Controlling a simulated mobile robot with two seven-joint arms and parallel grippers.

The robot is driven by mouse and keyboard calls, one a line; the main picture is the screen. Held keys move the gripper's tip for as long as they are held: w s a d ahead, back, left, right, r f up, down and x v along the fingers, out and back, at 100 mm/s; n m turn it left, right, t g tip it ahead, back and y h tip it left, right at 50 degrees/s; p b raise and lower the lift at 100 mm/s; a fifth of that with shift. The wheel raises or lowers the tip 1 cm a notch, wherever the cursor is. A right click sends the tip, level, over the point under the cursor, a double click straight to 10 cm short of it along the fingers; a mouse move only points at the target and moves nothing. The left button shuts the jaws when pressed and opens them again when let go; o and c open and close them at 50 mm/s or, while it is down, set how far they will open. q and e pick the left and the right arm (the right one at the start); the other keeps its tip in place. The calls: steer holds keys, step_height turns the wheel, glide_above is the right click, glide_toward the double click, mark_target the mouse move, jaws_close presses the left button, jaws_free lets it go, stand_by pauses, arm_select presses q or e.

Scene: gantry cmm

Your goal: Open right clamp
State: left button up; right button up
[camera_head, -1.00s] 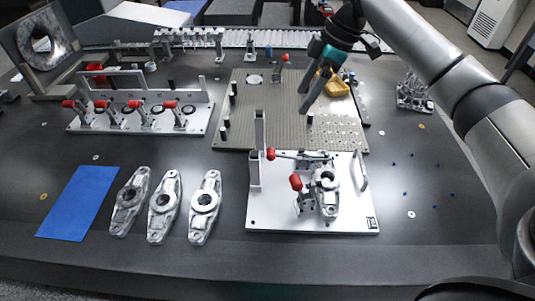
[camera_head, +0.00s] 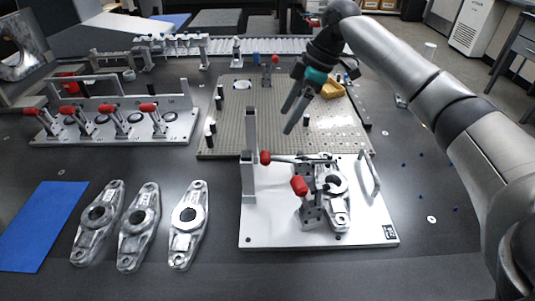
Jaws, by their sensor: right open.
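A white fixture plate (camera_head: 280,232) lies on the dark table and carries a grey metal part (camera_head: 338,208) with a round hole. Two red-tipped toggle clamps stand on the plate. The nearer clamp (camera_head: 299,186) has its red grip beside the part, on its left. The farther clamp (camera_head: 265,157) has its lever lying nearly level behind the part, its red grip by the upright post (camera_head: 250,140). My right gripper (camera_head: 291,116) is open and empty, its dark fingers pointing down above the back of the plate, apart from both clamps. My left gripper is out of view.
Three loose metal parts (camera_head: 138,227) lie left of the plate, beside a blue mat (camera_head: 40,225). A rack with several red-handled clamps (camera_head: 165,134) stands at the back left. A handle (camera_head: 370,176) rises at the plate's right.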

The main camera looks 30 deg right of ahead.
mark_target(266, 154)
steer(key=b+x, duration=0.3)
steer(key=x, duration=0.6)
steer(key=shift+a+f, duration=0.1)
steer(key=shift+f, duration=0.25)
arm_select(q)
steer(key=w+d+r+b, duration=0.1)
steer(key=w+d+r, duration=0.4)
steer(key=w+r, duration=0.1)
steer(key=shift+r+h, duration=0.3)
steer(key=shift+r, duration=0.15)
arm_select(e)
steer(key=shift+x, duration=1.4)
jaws_close()
